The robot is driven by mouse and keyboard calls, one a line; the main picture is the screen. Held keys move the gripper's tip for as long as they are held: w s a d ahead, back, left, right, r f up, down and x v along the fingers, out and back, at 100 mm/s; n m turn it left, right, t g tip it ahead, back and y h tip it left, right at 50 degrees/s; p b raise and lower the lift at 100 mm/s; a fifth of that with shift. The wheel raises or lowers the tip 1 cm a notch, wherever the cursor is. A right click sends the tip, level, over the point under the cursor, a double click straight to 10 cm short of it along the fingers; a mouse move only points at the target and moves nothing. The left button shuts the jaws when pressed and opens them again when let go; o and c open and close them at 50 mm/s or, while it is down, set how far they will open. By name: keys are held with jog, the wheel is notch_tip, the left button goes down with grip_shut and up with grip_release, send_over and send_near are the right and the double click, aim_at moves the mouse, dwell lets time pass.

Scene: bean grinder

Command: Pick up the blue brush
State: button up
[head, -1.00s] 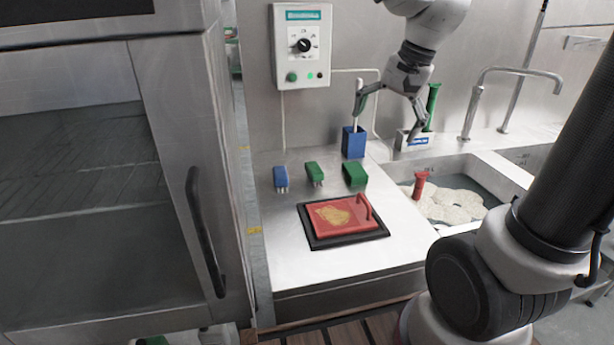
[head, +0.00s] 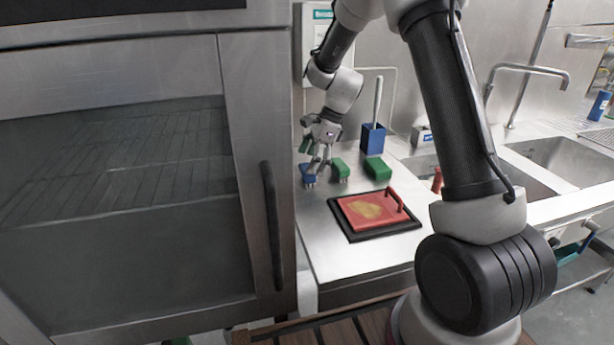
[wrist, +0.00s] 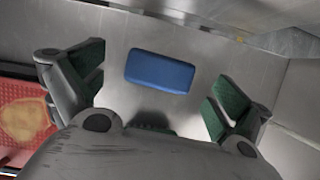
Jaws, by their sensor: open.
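The small blue brush (head: 308,174), a block with bristles underneath, stands on the steel counter (head: 330,265) near its back left. It also shows from above in the wrist view as a blue rectangular block (wrist: 160,70), lying between and beyond my spread fingers. My gripper (head: 316,158) is over the brush in the head view and covers part of it. The fingers with green pads are open and empty in the wrist view (wrist: 155,82). A gap shows on both sides of the brush there.
A green brush (head: 340,170) and a green block (head: 375,168) stand to the right. Behind is a blue holder (head: 373,139) with a white-handled tool. A red press (head: 370,209) lies on a black mat in front. A tall steel oven (head: 130,190) borders the left.

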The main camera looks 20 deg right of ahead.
jog(key=x, duration=0.3)
jog(key=shift+w+d+f, duration=0.1)
jog(key=c, duration=1.1)
notch_tip(320, 180, up, 10)
jog(key=shift+r, duration=0.1)
jog(key=o, duration=0.4)
jog(key=shift+c, duration=1.3)
